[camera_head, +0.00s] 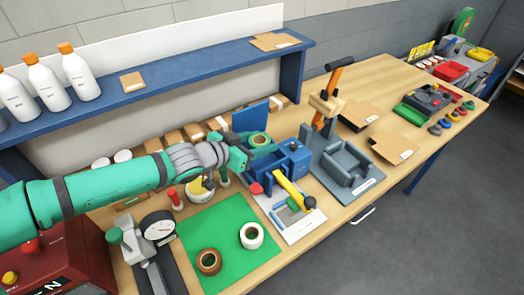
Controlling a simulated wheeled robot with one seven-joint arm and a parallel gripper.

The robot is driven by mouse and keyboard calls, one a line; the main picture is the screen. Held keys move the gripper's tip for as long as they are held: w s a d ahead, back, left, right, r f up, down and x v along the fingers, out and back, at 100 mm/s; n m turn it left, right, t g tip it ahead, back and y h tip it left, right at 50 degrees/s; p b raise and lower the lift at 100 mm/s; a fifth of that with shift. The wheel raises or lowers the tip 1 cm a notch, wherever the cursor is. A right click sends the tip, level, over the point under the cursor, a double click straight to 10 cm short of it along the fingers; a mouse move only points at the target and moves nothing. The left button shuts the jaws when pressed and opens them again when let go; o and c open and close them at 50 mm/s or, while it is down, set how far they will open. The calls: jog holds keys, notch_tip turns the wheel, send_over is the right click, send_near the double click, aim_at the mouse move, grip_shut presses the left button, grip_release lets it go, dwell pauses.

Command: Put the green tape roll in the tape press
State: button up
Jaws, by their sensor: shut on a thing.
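The green tape roll (258,138), with a tan core, is at the end of my arm, just in front of an upright blue panel (251,116). My gripper (244,155) is at the roll's near left side and appears shut on it; the fingertips are hard to make out. A blue device (291,157) with a yellow lever (292,190) stands just right of the roll, on a white base. Which blue part belongs to the tape press I cannot tell, nor whether the roll touches anything below it.
A brown roll (208,262) and a white roll (251,236) lie on a green mat (222,225). A dial gauge (158,225) stands left of the mat. A grey cradle (346,162) and an orange-handled tool (328,95) stand to the right. A blue shelf (190,67) runs behind.

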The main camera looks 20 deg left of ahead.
jog(key=w+f, duration=0.1)
jog(key=f, duration=0.1)
jog(key=w+f, duration=0.1)
jog(key=w, duration=0.1)
jog(key=shift+a+f, duration=0.2)
jog(key=shift+f, duration=0.15)
jog(key=f, duration=0.3)
jog(key=shift+w+f, duration=0.25)
jog(key=shift+f, duration=0.05)
jog(key=shift+f, duration=0.45)
